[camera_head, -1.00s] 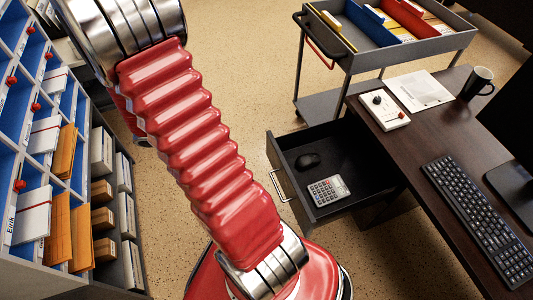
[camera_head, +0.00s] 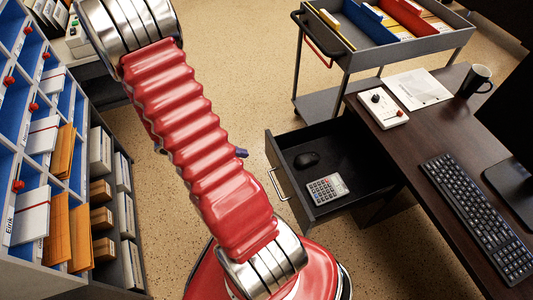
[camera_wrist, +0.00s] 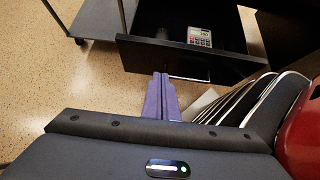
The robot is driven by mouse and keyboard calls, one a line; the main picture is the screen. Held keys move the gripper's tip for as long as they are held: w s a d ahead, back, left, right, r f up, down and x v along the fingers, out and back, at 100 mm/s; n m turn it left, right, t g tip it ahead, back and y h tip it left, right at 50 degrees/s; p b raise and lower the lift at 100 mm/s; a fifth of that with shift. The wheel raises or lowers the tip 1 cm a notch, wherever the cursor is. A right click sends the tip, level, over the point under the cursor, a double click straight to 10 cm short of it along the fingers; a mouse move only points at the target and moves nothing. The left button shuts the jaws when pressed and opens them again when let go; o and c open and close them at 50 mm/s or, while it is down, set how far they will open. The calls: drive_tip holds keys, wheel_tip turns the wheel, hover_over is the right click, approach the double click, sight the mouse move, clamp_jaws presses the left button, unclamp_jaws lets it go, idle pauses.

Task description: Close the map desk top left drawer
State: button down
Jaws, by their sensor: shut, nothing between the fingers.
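The dark drawer (camera_head: 345,197) of the map desk (camera_head: 428,130) is pulled open, with a metal handle (camera_head: 279,184) on its front. Inside lie a black mouse (camera_head: 306,160) and a grey calculator (camera_head: 327,190). In the wrist view the drawer front (camera_wrist: 190,62) spans the upper middle, with the calculator (camera_wrist: 199,38) behind it. My gripper (camera_wrist: 161,76) has its purple fingers together, empty, pointing toward the drawer front. In the head view only a purple fingertip (camera_head: 242,152) shows past my arm, left of the drawer front with floor visible between.
A grey cart (camera_head: 345,62) with folders stands behind the drawer. A sorting shelf (camera_head: 70,150) with envelopes is on the left. The desk top holds a keyboard (camera_head: 478,215), a mug (camera_head: 474,80) and a white device (camera_head: 384,108). Open floor lies between shelf and drawer.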

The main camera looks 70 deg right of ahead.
sight(276, 154)
drive_tip(key=x, duration=0.3)
drive_tip(key=r+x, duration=0.1)
drive_tip(key=x, duration=0.2)
drive_tip(key=s+x, duration=0.1)
drive_tip(key=x, duration=0.3)
drive_tip(key=shift+d+r, duration=0.2)
drive_tip(key=shift+d, duration=0.2)
drive_tip(key=shift+s+d, duration=0.35)
drive_tip(key=shift+d, duration=0.05)
